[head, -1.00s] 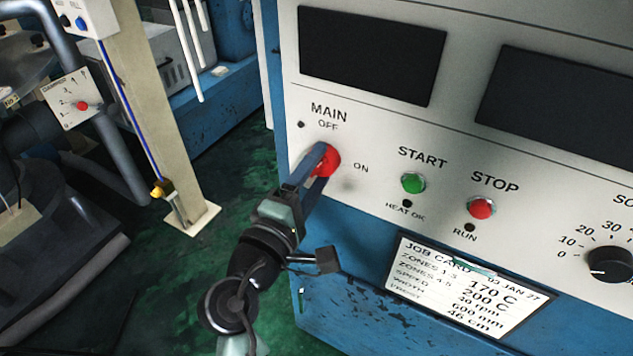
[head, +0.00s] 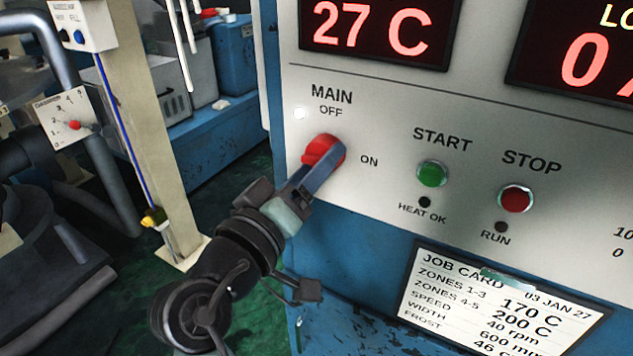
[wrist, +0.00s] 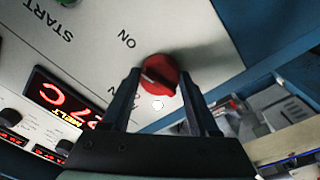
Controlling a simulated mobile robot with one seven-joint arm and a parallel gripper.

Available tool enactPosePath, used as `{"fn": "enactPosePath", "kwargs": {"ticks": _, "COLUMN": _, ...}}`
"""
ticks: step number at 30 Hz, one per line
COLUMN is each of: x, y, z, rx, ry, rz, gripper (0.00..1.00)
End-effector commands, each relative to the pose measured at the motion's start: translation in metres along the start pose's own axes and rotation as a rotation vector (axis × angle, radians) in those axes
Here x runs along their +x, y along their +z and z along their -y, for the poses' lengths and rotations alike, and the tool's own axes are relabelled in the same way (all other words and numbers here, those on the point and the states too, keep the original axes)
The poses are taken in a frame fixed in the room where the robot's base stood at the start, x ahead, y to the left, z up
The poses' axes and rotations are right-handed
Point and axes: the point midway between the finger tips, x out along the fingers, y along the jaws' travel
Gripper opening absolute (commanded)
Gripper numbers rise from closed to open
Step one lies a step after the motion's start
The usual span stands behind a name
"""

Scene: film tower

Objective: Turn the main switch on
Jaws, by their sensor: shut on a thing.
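The main switch (head: 322,150) is a red rotary knob on the pale control panel (head: 385,115), under the labels MAIN and OFF, with ON to its right. My gripper (head: 318,168) reaches it from the lower left and is shut on the knob. In the wrist view the red knob (wrist: 160,75) sits between the two dark fingers, with a pale mark on its face. The small lamp (head: 300,113) beside OFF is lit white. The display (head: 380,32) above glows red with 27 C. The fingers partly cover the knob in the head view.
The green START button (head: 432,173) and red STOP button (head: 515,199) are to the right of the knob. A job card (head: 500,305) hangs below. A cream post (head: 150,120) stands left of the machine, with green floor between.

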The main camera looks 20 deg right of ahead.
Motion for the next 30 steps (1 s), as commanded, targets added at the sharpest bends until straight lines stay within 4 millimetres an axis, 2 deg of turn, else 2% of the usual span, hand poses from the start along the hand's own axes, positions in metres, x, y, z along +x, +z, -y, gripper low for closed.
{"fn": "enactPosePath", "kwargs": {"ticks": 12, "x": -0.0004, "y": 0.0009, "z": 0.0020, "rx": 0.165, "ry": 0.010, "rz": 0.009, "gripper": 0.05}}
{"fn": "enactPosePath", "kwargs": {"ticks": 27, "x": -0.0002, "y": -0.0001, "z": 0.0011, "rx": 0.184, "ry": 0.010, "rz": 0.009, "gripper": 0.06}}
{"fn": "enactPosePath", "kwargs": {"ticks": 28, "x": -0.0002, "y": -0.0001, "z": 0.0012, "rx": 0.184, "ry": 0.010, "rz": 0.009, "gripper": 0.63}}
{"fn": "enactPosePath", "kwargs": {"ticks": 30, "x": -0.0002, "y": -0.0001, "z": 0.0011, "rx": 0.183, "ry": 0.011, "rz": 0.009, "gripper": 0.75}}
